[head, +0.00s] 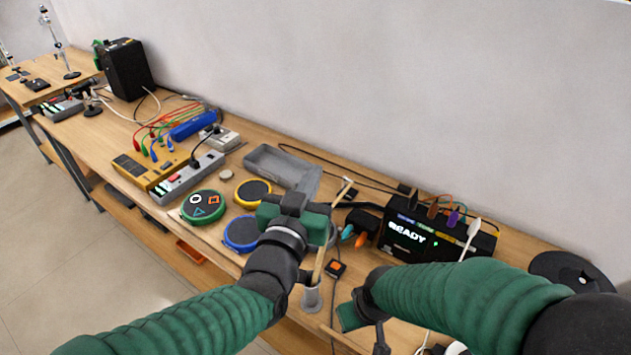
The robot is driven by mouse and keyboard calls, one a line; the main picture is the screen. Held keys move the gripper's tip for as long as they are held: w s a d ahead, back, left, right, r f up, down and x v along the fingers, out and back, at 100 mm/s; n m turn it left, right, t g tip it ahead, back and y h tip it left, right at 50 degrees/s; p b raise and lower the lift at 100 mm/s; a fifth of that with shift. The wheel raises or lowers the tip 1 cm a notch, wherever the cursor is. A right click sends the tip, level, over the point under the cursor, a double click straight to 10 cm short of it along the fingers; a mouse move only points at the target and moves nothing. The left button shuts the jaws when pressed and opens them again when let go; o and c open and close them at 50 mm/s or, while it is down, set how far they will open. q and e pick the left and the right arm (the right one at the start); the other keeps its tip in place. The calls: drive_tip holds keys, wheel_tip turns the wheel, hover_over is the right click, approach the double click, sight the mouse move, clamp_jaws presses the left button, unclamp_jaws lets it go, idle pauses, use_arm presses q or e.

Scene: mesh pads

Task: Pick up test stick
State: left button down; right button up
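A thin tan stick (320,262), which looks like the test stick, stands tilted with its lower end at a small grey cup (312,297). Its pale upper end leans to the right. My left gripper (318,220) is at the stick's middle, over the bench. The wrist and green gripper body hide the fingers, so I cannot tell whether they are apart or closed on the stick. My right gripper (350,316) is low, right of the cup, mostly seen from behind. Its fingers are not clear.
Green, yellow and blue round mesh pads (203,206) lie left of my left gripper. A grey tray (282,166) is behind it. A black box reading READY (425,235) stands to the right, with cables around it. A small black-and-orange block (336,268) lies near the cup.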

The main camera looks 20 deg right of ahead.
use_arm(q)
drive_tip(key=c, duration=2.2)
unclamp_jaws()
drive_tip(key=shift+w+a+f, duration=0.1)
drive_tip(key=c, duration=2)
unclamp_jaws()
drive_tip(key=shift+w, duration=0.1)
drive_tip(key=o, duration=1)
drive_tip(key=shift+d, duration=0.45)
drive_tip(key=o, duration=0.5)
drive_tip(key=shift+a, duration=0.1)
drive_tip(key=shift+o, duration=0.3)
drive_tip(key=shift+a, duration=0.2)
